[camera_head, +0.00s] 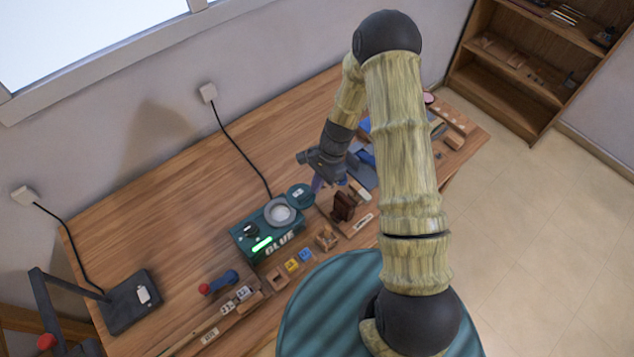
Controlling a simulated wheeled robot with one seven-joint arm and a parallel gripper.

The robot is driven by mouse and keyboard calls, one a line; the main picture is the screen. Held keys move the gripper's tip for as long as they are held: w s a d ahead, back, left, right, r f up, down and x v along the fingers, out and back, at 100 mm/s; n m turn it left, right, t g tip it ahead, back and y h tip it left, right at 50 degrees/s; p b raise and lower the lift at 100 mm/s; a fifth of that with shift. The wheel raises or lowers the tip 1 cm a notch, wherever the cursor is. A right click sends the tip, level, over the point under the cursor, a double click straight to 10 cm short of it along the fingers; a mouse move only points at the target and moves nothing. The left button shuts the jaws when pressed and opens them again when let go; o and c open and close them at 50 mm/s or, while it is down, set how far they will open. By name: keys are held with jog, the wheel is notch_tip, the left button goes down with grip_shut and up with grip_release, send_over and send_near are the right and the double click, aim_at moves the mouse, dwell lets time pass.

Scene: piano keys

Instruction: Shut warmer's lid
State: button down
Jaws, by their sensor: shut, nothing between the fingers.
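The warmer (258,247) is a teal box marked GLUE with a lit green bar on its front, standing on the wooden table. Its round grey-rimmed opening (280,212) is uncovered and looks pale inside. The lid (301,194) is a teal disc at the far right side of the opening, swung away from it. My gripper (316,186) is shut and empty, pointing down just right of the lid. I cannot tell whether it touches the lid. The hinge is too small to make out.
A brown block-like object (343,207) stands right of the warmer. Small yellow and blue blocks (292,265) lie in front. A black cord (241,147) runs from the wall socket to the warmer. A dark lamp base (131,303) stands at left. Bare table lies behind the warmer.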

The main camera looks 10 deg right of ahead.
aim_at(305, 194)
jog(key=s+a, duration=0.1)
jog(key=a, duration=0.1)
jog(key=s+a, duration=0.2)
jog(key=s+a+b, duration=0.1)
jog(key=a, duration=0.1)
jog(key=shift+s+a, duration=0.3)
jog(key=shift+a, duration=0.2)
jog(key=shift+w+d, duration=0.35)
jog(key=shift+d, duration=0.2)
jog(key=w+d, duration=0.1)
jog(key=w+d+r, duration=0.1)
jog(key=d, duration=0.1)
jog(key=shift+w, duration=0.25)
jog(key=b+v, duration=0.2)
jog(key=v, duration=0.6)
jog(key=shift+s+r, duration=0.15)
jog(key=shift+r, duration=0.25)
jog(key=shift+d, duration=0.1)
